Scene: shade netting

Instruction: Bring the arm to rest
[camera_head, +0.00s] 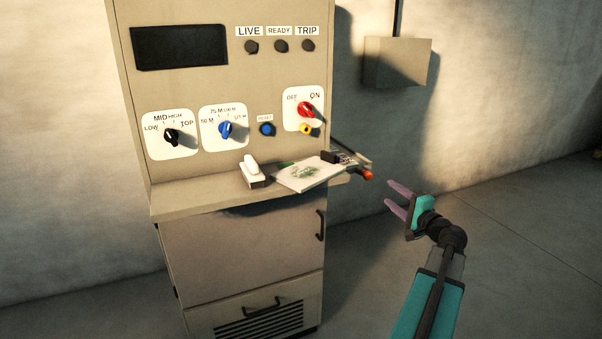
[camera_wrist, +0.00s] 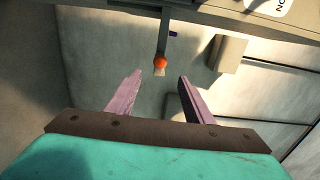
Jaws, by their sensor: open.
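My gripper (camera_head: 393,199) is at the right in the head view, in free air to the right of the beige control cabinet (camera_head: 245,235). Its two purple fingers are apart with nothing between them. My teal arm reaches up to it from the bottom edge. In the wrist view my gripper (camera_wrist: 156,97) also shows open and empty. An orange-red knob (camera_wrist: 160,62) on a lever end lies ahead of the fingers, apart from them. The same knob (camera_head: 367,175) sticks out at the right side of the cabinet's shelf.
The cabinet's shelf (camera_head: 200,204) bears a white switch-like block (camera_head: 254,171) and a paper sheet (camera_head: 311,173). Above are a black dial (camera_head: 171,136), a blue dial (camera_head: 226,129) and a red switch (camera_head: 306,110). A beige box (camera_head: 398,63) hangs on the wall. The floor at right is clear.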

